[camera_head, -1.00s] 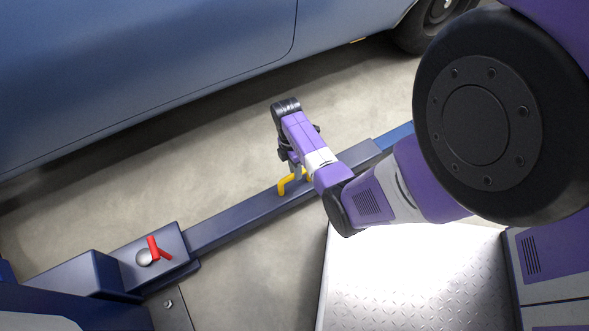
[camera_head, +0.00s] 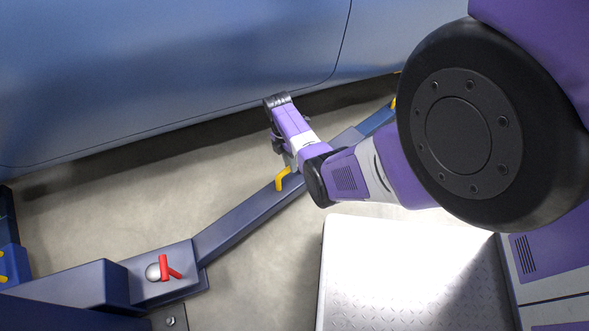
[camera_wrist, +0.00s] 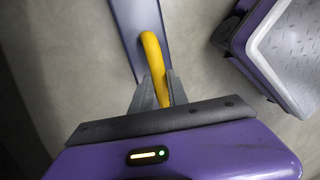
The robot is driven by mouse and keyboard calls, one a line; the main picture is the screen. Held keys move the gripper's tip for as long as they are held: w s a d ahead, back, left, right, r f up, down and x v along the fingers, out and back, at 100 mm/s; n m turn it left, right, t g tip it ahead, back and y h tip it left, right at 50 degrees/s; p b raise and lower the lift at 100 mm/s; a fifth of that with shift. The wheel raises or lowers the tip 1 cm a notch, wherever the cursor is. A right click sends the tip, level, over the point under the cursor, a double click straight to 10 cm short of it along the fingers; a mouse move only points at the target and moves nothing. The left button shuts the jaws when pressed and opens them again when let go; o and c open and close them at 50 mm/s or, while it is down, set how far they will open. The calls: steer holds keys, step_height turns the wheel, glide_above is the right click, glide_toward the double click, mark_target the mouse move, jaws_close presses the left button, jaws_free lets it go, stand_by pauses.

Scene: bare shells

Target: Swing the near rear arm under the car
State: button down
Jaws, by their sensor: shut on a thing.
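The lift arm (camera_head: 243,222) is a long dark blue beam running from its pivot block at lower left up to the right, towards the lower edge of the blue car (camera_head: 180,75). A yellow handle (camera_head: 282,179) stands on the beam. My gripper (camera_head: 287,166) is at this handle. In the wrist view my gripper (camera_wrist: 161,92) is shut on the yellow handle (camera_wrist: 153,58), with a finger on each side of it. The beam (camera_wrist: 130,25) shows behind the handle. My forearm hides part of the beam in the head view.
A red lever (camera_head: 167,268) and a silver knob (camera_head: 153,272) sit on the pivot block (camera_head: 185,285). A blue post part with yellow pieces (camera_head: 8,262) stands at the left edge. My base platform fills the lower right. The floor between beam and car is clear.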

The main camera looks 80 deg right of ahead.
steer(key=w+d+n+b, duration=0.1)
steer(key=w+d+b, duration=0.2)
steer(key=w+d, duration=0.1)
steer(key=shift+w, duration=0.5)
steer(key=shift+r, duration=0.1)
steer(key=c, duration=1.3)
jaws_free()
steer(key=shift+s+a, duration=0.1)
steer(key=shift+s, duration=0.05)
steer(key=shift+r, duration=0.1)
steer(key=a+p+v, duration=0.1)
steer(key=p+v, duration=0.3)
steer(key=v, duration=0.3)
steer(key=shift+d+r, duration=0.3)
steer(key=shift+d, duration=0.15)
